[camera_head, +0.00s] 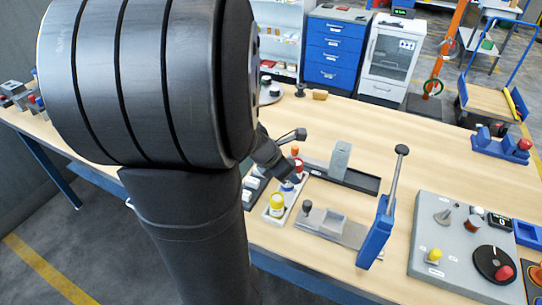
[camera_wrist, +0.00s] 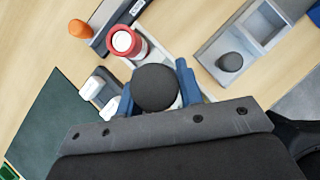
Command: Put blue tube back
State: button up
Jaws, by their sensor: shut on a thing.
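My gripper (camera_wrist: 156,92) is low over the white tube rack (camera_head: 268,215), its blue-sided fingers shut around a tube. I take this to be the blue tube (camera_wrist: 155,88); from above it shows a dark round top, and its lower part is hidden. In the head view a bit of blue (camera_head: 288,186) shows at the fingertips, between the yellow and red tubes. I cannot tell whether the tube touches the rack. The red tube (camera_wrist: 124,42) with a white top stands just beyond the gripper. The yellow tube (camera_head: 277,204) stands at the rack's near end.
An orange-topped item (camera_wrist: 79,28) is beyond the red tube. White blocks (camera_wrist: 95,90) lie left of the gripper. A grey fixture (camera_head: 331,226) with a black knob and a blue lever press (camera_head: 376,238) stand to the right. A dark tray (camera_head: 362,181) lies behind.

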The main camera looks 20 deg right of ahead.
jog(key=shift+f, duration=2)
jog(key=shift+f, duration=0.15)
jog(key=o, duration=1)
jog(key=shift+a+r, duration=0.15)
jog(key=shift+r, duration=0.3)
jog(key=v, duration=1.1)
jog(key=shift+a+r, duration=0.1)
jog(key=shift+a, duration=0.05)
